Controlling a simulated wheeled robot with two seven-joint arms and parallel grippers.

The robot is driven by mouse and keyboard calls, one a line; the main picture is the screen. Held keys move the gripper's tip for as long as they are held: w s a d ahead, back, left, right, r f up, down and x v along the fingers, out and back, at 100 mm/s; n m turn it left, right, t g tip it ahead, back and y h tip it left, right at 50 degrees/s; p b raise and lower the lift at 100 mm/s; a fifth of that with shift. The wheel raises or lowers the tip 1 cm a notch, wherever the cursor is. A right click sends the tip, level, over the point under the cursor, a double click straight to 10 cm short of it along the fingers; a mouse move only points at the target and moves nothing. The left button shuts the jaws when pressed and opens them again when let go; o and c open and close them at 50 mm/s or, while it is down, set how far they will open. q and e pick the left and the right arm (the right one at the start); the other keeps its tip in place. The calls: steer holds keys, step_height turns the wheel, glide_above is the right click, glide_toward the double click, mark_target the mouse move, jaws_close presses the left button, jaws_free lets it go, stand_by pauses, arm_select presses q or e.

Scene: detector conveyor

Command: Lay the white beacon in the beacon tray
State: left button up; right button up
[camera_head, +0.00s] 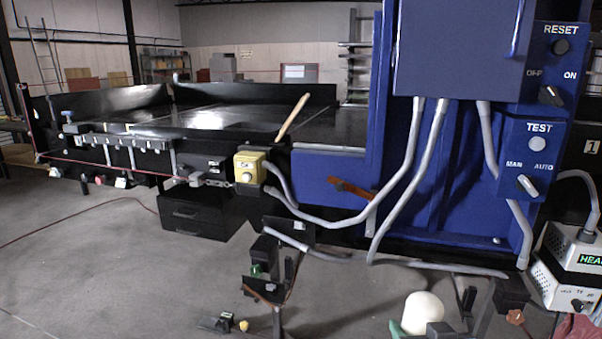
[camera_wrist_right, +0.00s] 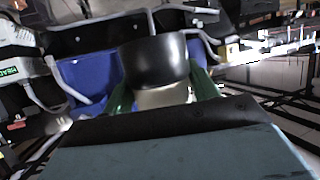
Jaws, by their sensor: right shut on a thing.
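The white beacon (camera_head: 423,308) shows as a white rounded dome low in the head view, right of the middle. My right gripper (camera_head: 415,328) is shut on it, with a green finger at its left side. In the right wrist view, the beacon's black part (camera_wrist_right: 155,62) and pale part (camera_wrist_right: 162,97) sit between the two green fingers of the right gripper (camera_wrist_right: 163,90). It is held in the air in front of the machine. I cannot make out the beacon tray in either view. My left gripper is not in view.
A blue machine cabinet (camera_head: 455,150) with grey conduits stands ahead. A black conveyor (camera_head: 230,118) runs to the left, with a yellow switch box (camera_head: 250,168) on its side. Grey boxes (camera_head: 570,250) with a green display are at the right. The floor at left is mostly clear.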

steer(key=shift+s+d+f, duration=0.1)
steer(key=shift+s+f, duration=0.15)
steer(key=shift+s, duration=0.45)
steer(key=shift+s+d+f, duration=0.1)
steer(key=shift+s+f, duration=0.1)
steer(key=shift+s, duration=0.45)
